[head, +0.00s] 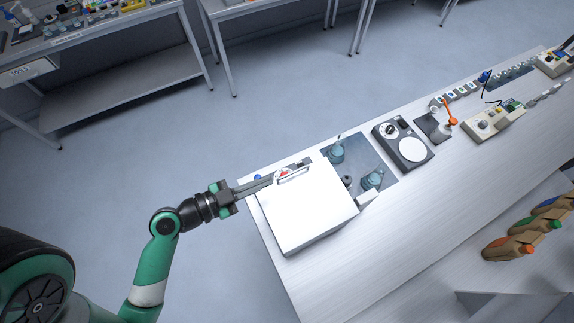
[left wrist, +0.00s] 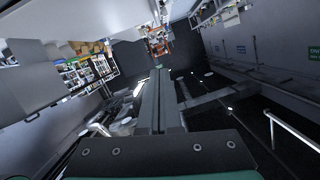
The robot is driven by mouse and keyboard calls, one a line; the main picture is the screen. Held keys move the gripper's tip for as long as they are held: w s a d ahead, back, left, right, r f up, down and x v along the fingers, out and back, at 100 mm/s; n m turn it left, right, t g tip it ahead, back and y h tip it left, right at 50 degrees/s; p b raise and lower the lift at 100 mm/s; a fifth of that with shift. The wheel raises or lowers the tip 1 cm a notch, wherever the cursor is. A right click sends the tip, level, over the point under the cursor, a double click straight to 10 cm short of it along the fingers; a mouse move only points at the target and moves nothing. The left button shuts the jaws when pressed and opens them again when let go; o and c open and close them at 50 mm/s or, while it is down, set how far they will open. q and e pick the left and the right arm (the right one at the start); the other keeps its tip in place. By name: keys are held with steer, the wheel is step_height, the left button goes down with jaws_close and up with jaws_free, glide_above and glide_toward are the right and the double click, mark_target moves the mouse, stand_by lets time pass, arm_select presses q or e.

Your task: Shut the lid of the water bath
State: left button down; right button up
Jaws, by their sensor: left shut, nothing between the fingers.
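The water bath (head: 318,240) is a white box at the near left end of the bench. Its flat white lid (head: 305,208) covers the top as seen from above. I cannot tell whether a small gap is left under it. A bar handle (head: 292,175) sits near the lid's far edge. My left gripper (head: 306,162) is shut and empty, its long fingers reaching across the lid's far edge beside the handle. I cannot tell whether they touch. In the left wrist view the closed fingers (left wrist: 159,72) point away from the camera. My right gripper is not in view.
A blue-grey mat (head: 383,160) with small glass vessels lies right of the bath. A dark balance or hotplate unit (head: 403,142) stands beyond it. The floor left of the bench is clear.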

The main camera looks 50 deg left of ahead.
arm_select(q)
steer(key=w+b, duration=0.1)
steer(key=w+f+b, duration=0.1)
steer(key=b, duration=0.1)
steer(key=shift+w+d+f, duration=0.2)
steer(key=shift+d+f, duration=0.05)
steer(key=shift+f, duration=0.05)
steer(key=b, duration=0.3)
glide_above(288, 183)
steer(key=shift+s+d+f, duration=0.15)
steer(key=shift+d+f, duration=0.1)
steer(key=shift+d, duration=0.1)
steer(key=shift+a+f+b, duration=0.15)
steer(key=shift+a+f, duration=0.1)
steer(key=shift+f, duration=0.35)
steer(key=shift+a+f+b, duration=0.15)
steer(key=shift+a+f, duration=0.05)
steer(key=shift+f, duration=0.4)
steer(key=shift+a+f, duration=0.15)
steer(key=shift+f, duration=0.4)
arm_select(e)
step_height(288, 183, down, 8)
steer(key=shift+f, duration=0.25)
